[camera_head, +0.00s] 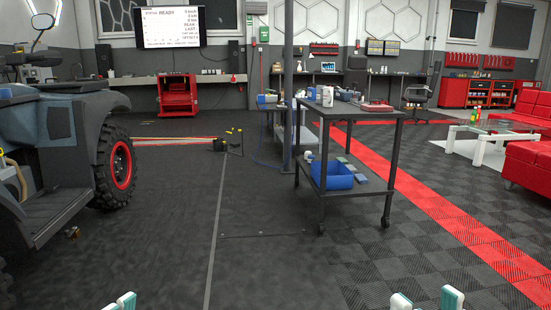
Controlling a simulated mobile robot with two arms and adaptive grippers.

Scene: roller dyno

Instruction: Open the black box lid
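No box with a lid can be made out for certain. A small dark block (220,145) sits on the floor by the tie-down straps, too small to tell if it is a box. My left gripper (119,304) shows only its fingertips at the bottom edge, close together; its opening cannot be judged. My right gripper (427,301) also shows only fingertips at the bottom edge, with a clear gap and nothing between them. Both are far from the cart and block.
A dark two-level cart (390,118) on casters stands ahead, with a blue bin (332,176) on its lower shelf. A vehicle with a large wheel (116,166) is at left. A red sofa (528,165) and glass table (490,134) are at right.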

